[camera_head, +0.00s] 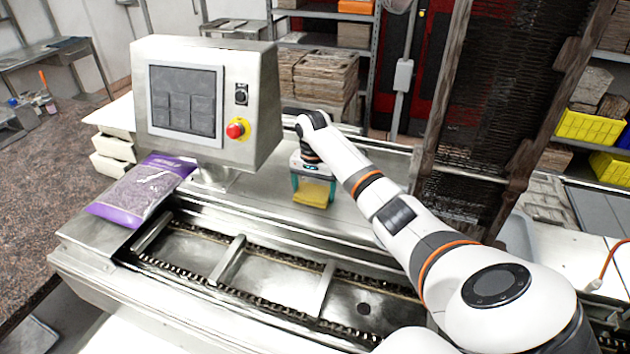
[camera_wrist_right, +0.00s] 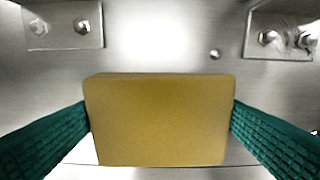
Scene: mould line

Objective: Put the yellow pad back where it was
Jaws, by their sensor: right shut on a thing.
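The yellow pad (camera_head: 313,193) is between the green fingers of my right gripper (camera_head: 313,190), over the steel surface behind the conveyor. In the right wrist view the pad (camera_wrist_right: 160,120) fills the middle, with a green finger pressed on its left and right edges. My right gripper (camera_wrist_right: 160,125) is shut on it. I cannot tell whether the pad touches the steel below. My left gripper is not in the head view.
A control box (camera_head: 205,100) with a red button stands left of my right gripper. A purple bag (camera_head: 143,188) lies at the line's left end. The chain conveyor (camera_head: 270,270) runs in front. A dark rack (camera_head: 480,110) stands to the right. Steel brackets (camera_wrist_right: 62,25) show near the pad.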

